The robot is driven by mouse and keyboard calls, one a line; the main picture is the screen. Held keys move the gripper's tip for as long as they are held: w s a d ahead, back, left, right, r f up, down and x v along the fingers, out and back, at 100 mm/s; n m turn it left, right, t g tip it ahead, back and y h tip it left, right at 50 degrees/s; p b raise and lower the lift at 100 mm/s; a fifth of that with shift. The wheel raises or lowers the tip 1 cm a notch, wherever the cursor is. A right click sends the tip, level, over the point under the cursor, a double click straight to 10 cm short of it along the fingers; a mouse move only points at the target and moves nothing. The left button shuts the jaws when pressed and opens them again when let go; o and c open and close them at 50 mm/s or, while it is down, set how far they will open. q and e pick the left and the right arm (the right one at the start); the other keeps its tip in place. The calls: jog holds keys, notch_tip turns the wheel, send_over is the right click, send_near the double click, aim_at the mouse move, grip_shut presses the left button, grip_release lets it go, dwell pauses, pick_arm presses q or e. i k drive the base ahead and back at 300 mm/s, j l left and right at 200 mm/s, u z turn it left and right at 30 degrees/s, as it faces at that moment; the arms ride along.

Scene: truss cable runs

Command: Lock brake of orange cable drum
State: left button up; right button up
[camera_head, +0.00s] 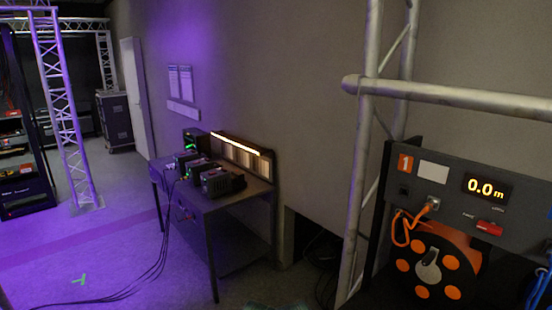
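The orange cable drum (460,245) sits at the lower right, under a dark panel (405,143) marked with an orange 1. Its face has several orange round spots and a grey knob or crank (428,272) in the middle. An orange cable (400,232) loops from the drum up to a connector (432,204) on the panel. A lit display (487,189) reads 0.0 m. Below it is a red lever or switch (489,228) between small labels too blurred to read; I cannot tell its setting. Neither of my grippers is in view.
A silver truss upright (361,160) and a horizontal tube (450,97) stand left of and above the panel. A table (230,200) with dark devices stands against the wall. Black cables (145,275) trail over the floor. The floor at left is mostly clear.

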aim_at(491, 228)
jog(key=z, duration=1.45)
